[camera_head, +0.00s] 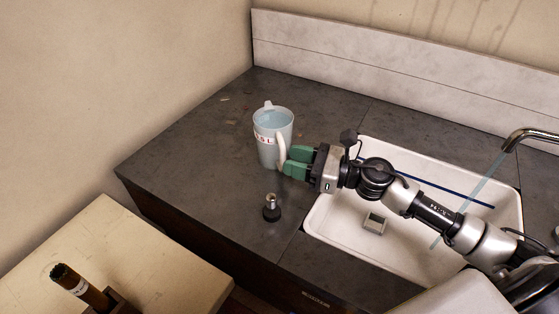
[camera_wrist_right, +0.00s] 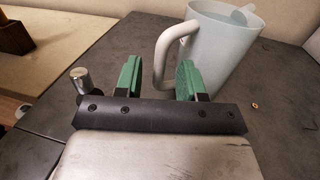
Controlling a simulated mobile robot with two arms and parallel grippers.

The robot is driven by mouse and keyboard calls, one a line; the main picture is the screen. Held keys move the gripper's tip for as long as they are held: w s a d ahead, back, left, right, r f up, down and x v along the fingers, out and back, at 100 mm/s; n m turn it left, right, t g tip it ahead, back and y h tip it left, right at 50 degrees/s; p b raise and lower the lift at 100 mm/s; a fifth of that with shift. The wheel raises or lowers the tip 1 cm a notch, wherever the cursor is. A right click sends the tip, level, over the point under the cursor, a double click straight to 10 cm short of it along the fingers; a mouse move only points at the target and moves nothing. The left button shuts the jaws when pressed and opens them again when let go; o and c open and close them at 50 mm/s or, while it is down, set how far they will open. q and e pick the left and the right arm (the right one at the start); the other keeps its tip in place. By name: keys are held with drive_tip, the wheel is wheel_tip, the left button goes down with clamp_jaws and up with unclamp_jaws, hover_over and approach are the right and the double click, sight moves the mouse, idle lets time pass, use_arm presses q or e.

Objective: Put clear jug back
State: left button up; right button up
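The clear jug (camera_head: 271,139), a pale translucent jug with red marking, stands upright on the dark counter left of the sink. Its inside looks light blue. My right gripper (camera_head: 290,161) is at the jug's handle side. In the right wrist view, the jug (camera_wrist_right: 222,45) stands just beyond the green fingers, and its white handle (camera_wrist_right: 165,48) reaches between them. The right gripper (camera_wrist_right: 159,78) is open, with a gap showing between the fingers and the handle. My left gripper is not in view.
A small metal-topped black fitting (camera_head: 271,207) stands on the counter near its front edge. The white sink (camera_head: 335,225) holds a small grey box (camera_head: 374,223); a faucet (camera_head: 530,135) pours water. A pale bench (camera_head: 120,250) is at lower left.

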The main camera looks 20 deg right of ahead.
drive_tip(key=shift+v, duration=1.05)
drive_tip(key=shift+s+d+b, duration=0.2)
drive_tip(key=shift+b, duration=0.1)
